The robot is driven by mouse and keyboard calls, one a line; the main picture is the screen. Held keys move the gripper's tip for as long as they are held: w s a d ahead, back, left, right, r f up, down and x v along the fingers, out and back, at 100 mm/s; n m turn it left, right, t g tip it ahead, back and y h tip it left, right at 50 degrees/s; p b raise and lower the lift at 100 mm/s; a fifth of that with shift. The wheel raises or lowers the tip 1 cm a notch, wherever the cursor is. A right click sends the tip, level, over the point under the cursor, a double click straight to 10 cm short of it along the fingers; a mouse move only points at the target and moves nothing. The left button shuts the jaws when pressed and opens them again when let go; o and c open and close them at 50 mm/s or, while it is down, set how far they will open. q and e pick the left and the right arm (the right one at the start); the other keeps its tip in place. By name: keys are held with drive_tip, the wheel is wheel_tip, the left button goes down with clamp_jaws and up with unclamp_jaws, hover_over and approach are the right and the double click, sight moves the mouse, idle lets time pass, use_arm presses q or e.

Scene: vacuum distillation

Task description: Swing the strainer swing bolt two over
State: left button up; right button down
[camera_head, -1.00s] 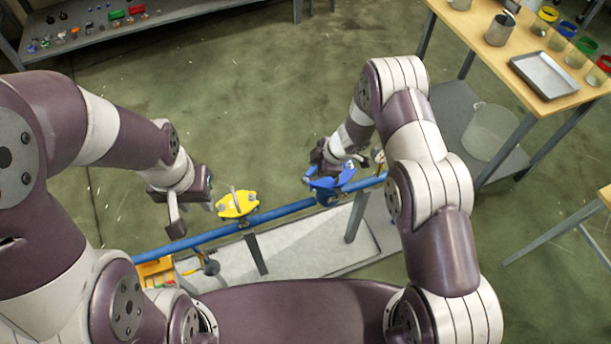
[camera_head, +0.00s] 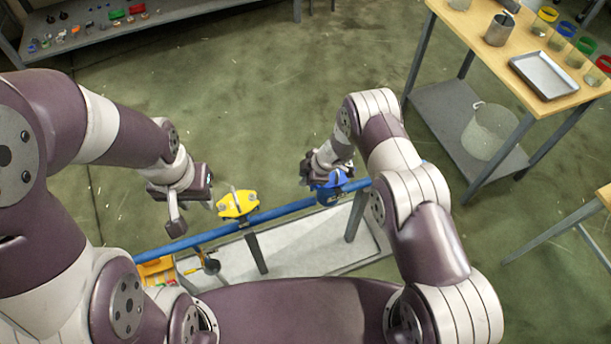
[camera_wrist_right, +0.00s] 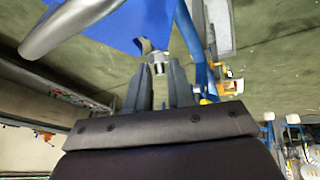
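The blue strainer (camera_head: 331,190) sits on the blue pipe (camera_head: 287,210), partly covered by my right gripper (camera_head: 308,174). In the right wrist view, its blue body (camera_wrist_right: 135,25) fills the top. A small metal swing bolt with a nut (camera_wrist_right: 157,64) shows at the fingertips of my right gripper (camera_wrist_right: 158,75). The fingers stand apart, with a visible gap between them; contact with the bolt cannot be told. Which numbered bolt it is cannot be told. My left gripper (camera_head: 193,213) is open and empty, left of the yellow valve-like part (camera_head: 238,205).
A wooden table (camera_head: 480,45) with a metal tray (camera_head: 543,75) and jars stands at the right. A shelf (camera_head: 90,40) with small parts is at the back left. An orange bin (camera_head: 155,270) lies below the pipe's left end. The floor behind the pipe is clear.

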drive_tip(key=y+b, duration=0.1)
drive_tip(key=d+y+b, duration=0.1)
drive_tip(key=b, duration=0.1)
drive_tip(key=d+b, duration=0.1)
drive_tip(key=b, duration=0.1)
drive_tip(key=shift+w+d+f+m+g+y, duration=0.15)
drive_tip(key=shift+w+f+m+g+y, duration=0.15)
drive_tip(key=shift+w+g+y, duration=0.1)
drive_tip(key=shift+d+r+y+b, duration=0.2)
drive_tip(key=shift+y+b, duration=0.1)
drive_tip(key=shift+b, duration=0.1)
drive_tip(key=shift+r, duration=0.3)
drive_tip(key=c, duration=1.2)
unclamp_jaws()
drive_tip(key=b+v, duration=0.1)
drive_tip(key=v, duration=1.1)
drive_tip(key=shift+d+r, duration=0.15)
drive_tip(key=shift+d, duration=0.15)
